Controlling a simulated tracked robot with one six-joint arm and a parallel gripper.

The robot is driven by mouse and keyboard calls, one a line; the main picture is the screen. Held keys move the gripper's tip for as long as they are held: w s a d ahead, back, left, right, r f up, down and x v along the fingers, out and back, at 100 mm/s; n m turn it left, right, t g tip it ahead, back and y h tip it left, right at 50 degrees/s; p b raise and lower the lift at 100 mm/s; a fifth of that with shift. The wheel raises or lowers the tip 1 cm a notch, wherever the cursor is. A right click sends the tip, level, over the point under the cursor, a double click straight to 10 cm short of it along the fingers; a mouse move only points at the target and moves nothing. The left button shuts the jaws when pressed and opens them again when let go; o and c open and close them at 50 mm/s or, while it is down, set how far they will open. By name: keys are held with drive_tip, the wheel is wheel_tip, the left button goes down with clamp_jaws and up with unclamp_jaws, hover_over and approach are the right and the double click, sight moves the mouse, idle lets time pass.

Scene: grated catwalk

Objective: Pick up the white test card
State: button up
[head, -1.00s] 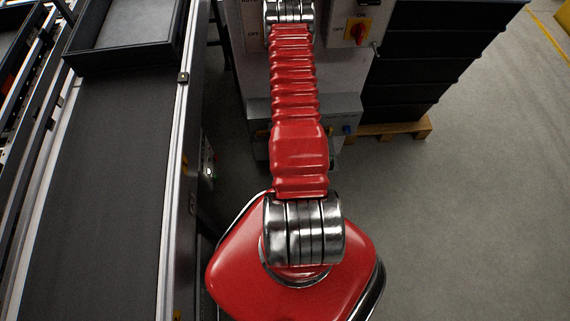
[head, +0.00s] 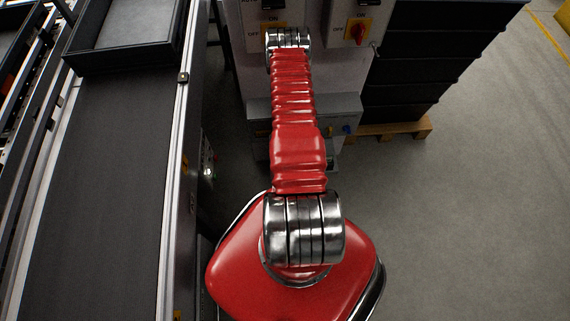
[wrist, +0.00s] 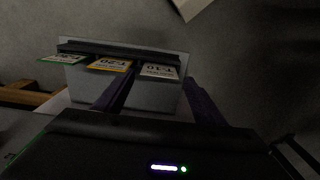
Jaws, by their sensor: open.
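In the wrist view, the white test card (wrist: 158,71) sticks out of a dark slotted holder (wrist: 120,47), the rightmost of three cards. It carries dark printed text. My gripper (wrist: 160,78) is open, its two dark fingers apart on either side of the white card in the picture. I cannot tell how far the fingertips are from the card. Nothing shows held between them. The head view shows my red arm reaching toward the cabinet, with the gripper and the cards hidden.
A yellow-edged card (wrist: 110,64) sits just left of the white one, near my left finger. A green-edged card (wrist: 62,58) is farther left. In the head view, the grey cabinet (head: 340,85) has red switches. A conveyor (head: 100,190) runs along the left; open floor lies right.

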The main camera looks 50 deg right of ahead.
drive_tip(key=shift+f, duration=0.1)
drive_tip(key=shift+d+f, duration=0.15)
drive_tip(key=shift+f, duration=2.35)
drive_tip(key=c, duration=1.1)
